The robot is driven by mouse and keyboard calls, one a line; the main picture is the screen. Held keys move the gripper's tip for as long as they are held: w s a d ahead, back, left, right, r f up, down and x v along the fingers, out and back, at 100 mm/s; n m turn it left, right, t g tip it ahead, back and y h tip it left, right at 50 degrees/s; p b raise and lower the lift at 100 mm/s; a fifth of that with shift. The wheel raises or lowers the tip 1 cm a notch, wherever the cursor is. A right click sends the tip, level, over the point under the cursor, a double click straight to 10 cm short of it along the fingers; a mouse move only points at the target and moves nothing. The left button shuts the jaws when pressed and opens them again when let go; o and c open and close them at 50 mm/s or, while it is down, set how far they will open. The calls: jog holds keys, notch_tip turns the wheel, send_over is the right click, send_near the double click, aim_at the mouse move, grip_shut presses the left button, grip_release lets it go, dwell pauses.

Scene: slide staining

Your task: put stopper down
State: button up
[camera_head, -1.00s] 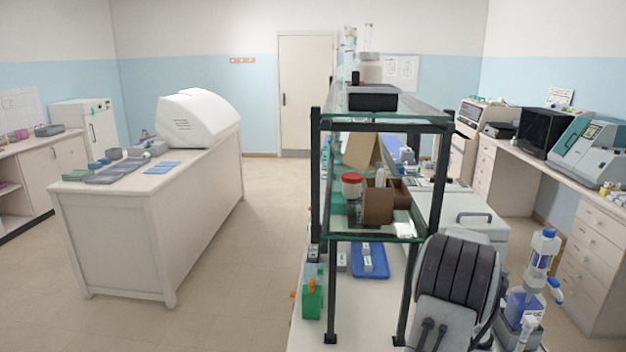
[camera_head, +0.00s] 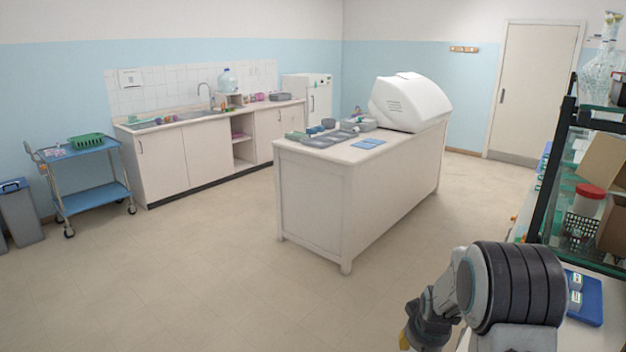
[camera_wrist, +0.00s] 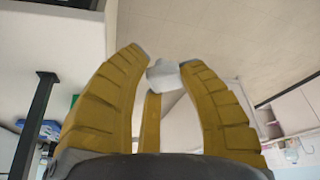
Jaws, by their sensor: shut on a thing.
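My gripper (camera_wrist: 163,58) has yellow ribbed fingers and is shut on a small whitish stopper (camera_wrist: 164,75) at its fingertips in the wrist view. Part of the stopper is hidden by the fingers. In the head view my gripper (camera_head: 405,340) shows only as a yellow tip at the bottom edge, above open floor. The stopper cannot be made out there.
A white island bench (camera_head: 322,212) with grey trays and a white machine (camera_head: 408,103) stands ahead across clear floor (camera_head: 190,270). The rack shelf and a blue tray (camera_head: 590,312) are close on the right. A blue trolley (camera_head: 90,197) stands far left.

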jog(key=w+a+n+y, duration=0.1)
jog(key=w+a+n, duration=0.15)
jog(key=a, duration=0.85)
jog(key=s+a+f, duration=0.1)
jog(key=s+f, duration=0.3)
jog(key=f, duration=0.1)
jog(key=shift+s+f+b, duration=0.25)
jog(key=shift+s+b, duration=0.05)
jog(key=shift+s, duration=0.05)
jog(key=shift+n, duration=0.25)
